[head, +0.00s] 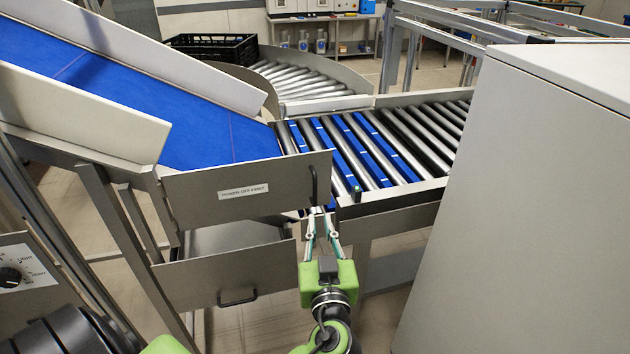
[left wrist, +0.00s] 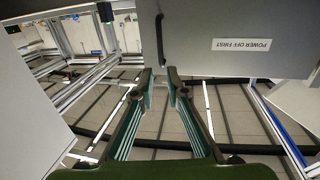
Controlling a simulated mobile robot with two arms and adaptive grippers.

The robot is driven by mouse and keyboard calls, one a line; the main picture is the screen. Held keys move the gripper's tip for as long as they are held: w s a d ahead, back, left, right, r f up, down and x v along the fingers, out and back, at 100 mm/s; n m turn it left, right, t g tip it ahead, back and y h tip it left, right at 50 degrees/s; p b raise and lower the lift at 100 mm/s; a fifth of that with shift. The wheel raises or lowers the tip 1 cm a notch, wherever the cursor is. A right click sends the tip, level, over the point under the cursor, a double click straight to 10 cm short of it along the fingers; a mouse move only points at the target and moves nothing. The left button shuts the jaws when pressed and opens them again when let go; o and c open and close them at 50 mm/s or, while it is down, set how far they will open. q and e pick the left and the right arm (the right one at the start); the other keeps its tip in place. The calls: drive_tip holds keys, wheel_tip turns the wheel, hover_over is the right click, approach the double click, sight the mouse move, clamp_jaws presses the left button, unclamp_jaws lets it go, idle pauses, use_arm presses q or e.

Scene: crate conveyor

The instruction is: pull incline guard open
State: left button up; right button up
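The incline guard (head: 200,207) is a grey upright panel with a "POWER OFF FIRST" label, at the lower end of the blue incline belt (head: 200,118). A black bar handle (head: 314,185) stands upright near its right edge. In the left wrist view the guard (left wrist: 215,25) fills the upper right, with its handle (left wrist: 160,38) upright near its edge. My left gripper (head: 321,211) is just below the handle, fingers pointing toward it. In the left wrist view the fingertips (left wrist: 160,76) are apart with nothing seen held; the handle's end lies close to them. My right gripper is not in view.
A second grey panel (head: 190,285) with its own black handle (head: 238,299) is below the guard. A roller conveyor (head: 410,140) runs to the right. A large grey cabinet (head: 520,200) stands close on the right. A control knob box (head: 30,275) is at left.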

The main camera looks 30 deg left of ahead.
sight(315, 189)
use_arm(q)
drive_tip(key=p+x, duration=0.5)
drive_tip(key=x, duration=0.8)
drive_tip(key=shift+s+r, duration=0.1)
drive_tip(key=shift+r, duration=0.05)
drive_tip(key=shift+w+a, duration=0.25)
drive_tip(key=shift+w, duration=0.1)
clamp_jaws()
